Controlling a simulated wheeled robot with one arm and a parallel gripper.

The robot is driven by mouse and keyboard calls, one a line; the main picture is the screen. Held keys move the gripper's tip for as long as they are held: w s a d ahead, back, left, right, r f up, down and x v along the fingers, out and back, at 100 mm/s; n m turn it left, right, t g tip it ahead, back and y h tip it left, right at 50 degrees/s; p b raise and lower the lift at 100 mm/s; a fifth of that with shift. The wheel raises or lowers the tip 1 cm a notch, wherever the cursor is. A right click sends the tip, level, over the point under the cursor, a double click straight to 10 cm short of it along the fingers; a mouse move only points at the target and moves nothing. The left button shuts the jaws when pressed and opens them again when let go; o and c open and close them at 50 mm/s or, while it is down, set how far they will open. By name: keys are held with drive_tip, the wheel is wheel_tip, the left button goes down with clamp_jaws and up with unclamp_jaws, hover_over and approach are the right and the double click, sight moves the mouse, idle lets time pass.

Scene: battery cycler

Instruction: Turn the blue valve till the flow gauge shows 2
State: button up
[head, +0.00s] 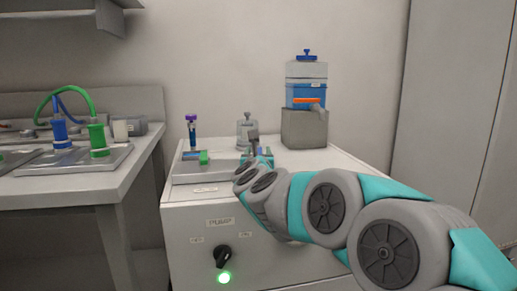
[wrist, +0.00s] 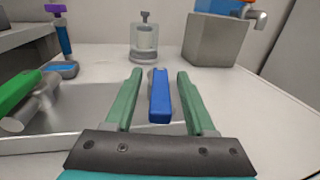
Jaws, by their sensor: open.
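The blue valve handle (wrist: 160,101) is a blue bar between the two green fingers of my gripper (wrist: 159,76) in the wrist view. Narrow gaps show on both sides, so the fingers are around it without visible contact. In the head view my gripper (head: 258,154) is over the right end of the grey tray, and my arm hides most of the valve. I cannot make out a flow gauge with a readable number in either view.
A green handle (wrist: 18,92) on a metal pipe is left of my gripper. A purple-topped blue tube (head: 192,130), a clear vessel (head: 247,130) and a grey block (head: 304,128) bearing a blue tank (head: 305,90) stand behind. The pump cabinet (head: 190,225) has a black knob (head: 222,256) and lit green lamp.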

drive_tip(key=shift+w, duration=1.35)
clamp_jaws()
drive_tip(key=shift+a, duration=0.1)
idle(0.5)
